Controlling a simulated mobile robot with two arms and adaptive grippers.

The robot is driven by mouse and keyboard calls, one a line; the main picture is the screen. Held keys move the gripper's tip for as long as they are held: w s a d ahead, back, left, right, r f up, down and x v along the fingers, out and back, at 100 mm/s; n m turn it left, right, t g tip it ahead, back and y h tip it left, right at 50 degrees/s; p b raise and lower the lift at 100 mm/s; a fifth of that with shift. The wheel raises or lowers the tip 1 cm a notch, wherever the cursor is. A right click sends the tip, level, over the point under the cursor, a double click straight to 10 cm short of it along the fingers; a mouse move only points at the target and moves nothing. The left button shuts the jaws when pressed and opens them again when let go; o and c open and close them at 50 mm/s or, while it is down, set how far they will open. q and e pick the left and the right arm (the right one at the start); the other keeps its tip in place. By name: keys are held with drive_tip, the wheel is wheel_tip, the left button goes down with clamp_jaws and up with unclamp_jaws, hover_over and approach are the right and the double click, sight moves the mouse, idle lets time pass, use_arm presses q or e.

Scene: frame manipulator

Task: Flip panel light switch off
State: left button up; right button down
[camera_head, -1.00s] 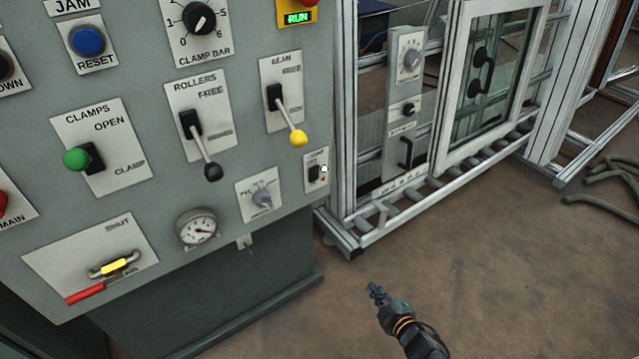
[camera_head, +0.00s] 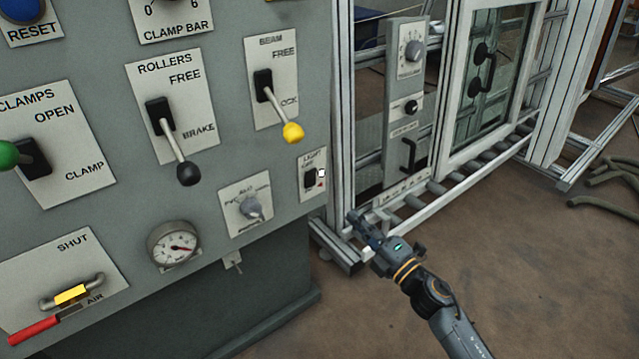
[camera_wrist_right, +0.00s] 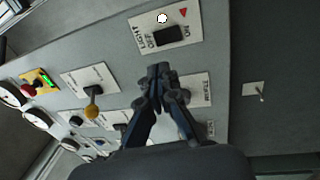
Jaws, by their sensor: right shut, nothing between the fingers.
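The light switch (camera_head: 310,178) is a small black rocker on a pale plate marked LIGHT, at the lower right edge of the grey control panel. A small white spot and a red mark show beside the rocker. In the right wrist view the switch (camera_wrist_right: 168,35) is at the top, just beyond the fingertips. My right gripper (camera_head: 358,222) is to the right of and below the switch, apart from it in the head view. Its fingers (camera_wrist_right: 157,72) are together and empty. My left gripper is out of view.
Left of the switch are a grey rotary knob (camera_head: 250,208), a yellow-tipped beam lever (camera_head: 292,132), a black-tipped rollers lever (camera_head: 189,173) and a gauge (camera_head: 173,246). An aluminium frame (camera_head: 341,110) with rollers stands close on the right. The floor (camera_head: 560,270) is open at lower right.

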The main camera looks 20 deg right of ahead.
approach(313, 176)
drive_tip(key=x, duration=0.3)
drive_tip(key=shift+b+x, duration=0.4)
drive_tip(key=shift+x, duration=0.85)
drive_tip(key=shift+w+a+r, duration=0.1)
drive_tip(key=shift+w+a, duration=0.05)
drive_tip(key=shift+w, duration=0.15)
drive_tip(key=shift+w+a, duration=0.15)
drive_tip(key=shift+w, duration=0.25)
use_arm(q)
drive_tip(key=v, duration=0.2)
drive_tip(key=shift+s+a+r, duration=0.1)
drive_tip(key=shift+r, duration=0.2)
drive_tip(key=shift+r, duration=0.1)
use_arm(e)
drive_tip(key=shift+r, duration=0.1)
